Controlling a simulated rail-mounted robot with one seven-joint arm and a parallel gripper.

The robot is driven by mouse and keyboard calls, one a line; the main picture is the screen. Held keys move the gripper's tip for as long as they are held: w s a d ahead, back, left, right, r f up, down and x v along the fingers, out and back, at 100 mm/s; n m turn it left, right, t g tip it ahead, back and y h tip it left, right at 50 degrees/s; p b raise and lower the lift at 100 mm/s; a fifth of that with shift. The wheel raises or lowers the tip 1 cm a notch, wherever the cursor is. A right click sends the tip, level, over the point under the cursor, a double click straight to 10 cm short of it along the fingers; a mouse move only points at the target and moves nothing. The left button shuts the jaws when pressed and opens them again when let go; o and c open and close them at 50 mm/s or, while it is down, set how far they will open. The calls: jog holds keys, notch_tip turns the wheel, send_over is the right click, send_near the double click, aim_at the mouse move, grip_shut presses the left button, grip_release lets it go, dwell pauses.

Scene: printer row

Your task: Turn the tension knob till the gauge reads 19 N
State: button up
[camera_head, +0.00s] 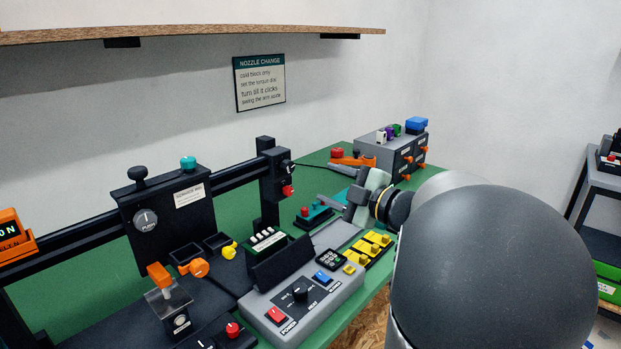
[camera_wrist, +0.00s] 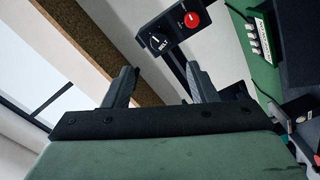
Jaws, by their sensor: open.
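The orange gauge (camera_head: 9,231) is cut by the left edge of the head view. Its lit display ends in "0N", and any digits before that are out of frame. I cannot tell which knob is the tension knob. My gripper (camera_head: 335,202) is open and empty, right of the post and apart from it. Its fingers (camera_wrist: 160,80) also show in the wrist view.
A black carriage (camera_head: 170,215) with a teal knob (camera_head: 188,162) rides the rail. A grey control panel (camera_head: 303,295) with buttons stands in front. Yellow switches (camera_head: 376,243) are below my gripper. A wooden shelf (camera_head: 200,22) hangs above.

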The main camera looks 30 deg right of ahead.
jog(key=v, duration=0.6)
jog(key=shift+s, duration=0.2)
jog(key=shift+d, duration=0.1)
jog(key=w+r+m+h+p, duration=0.1)
jog(key=w+m+h+p, duration=0.1)
jog(key=w+m+h, duration=0.35)
jog(key=a+f+m+g+h+p, duration=0.3)
jog(key=a+f+m+g+h, duration=0.15)
jog(key=f+m, duration=0.2)
jog(key=s+a+f+m+g+y+p, duration=0.1)
jog(key=s+a+f+g, duration=0.3)
jog(key=s+a, duration=0.6)
jog(key=s+a+f+m+g+y+p, duration=0.2)
jog(key=s+a+f+g+y, duration=0.1)
jog(key=s+a+g, duration=0.5)
jog(key=s+a+f, duration=0.1)
jog(key=s, duration=0.1)
jog(key=shift+s+a+f+m+p, duration=0.3)
jog(key=shift+s+a+p, duration=0.05)
jog(key=shift+s, duration=0.05)
dwell(1.0)
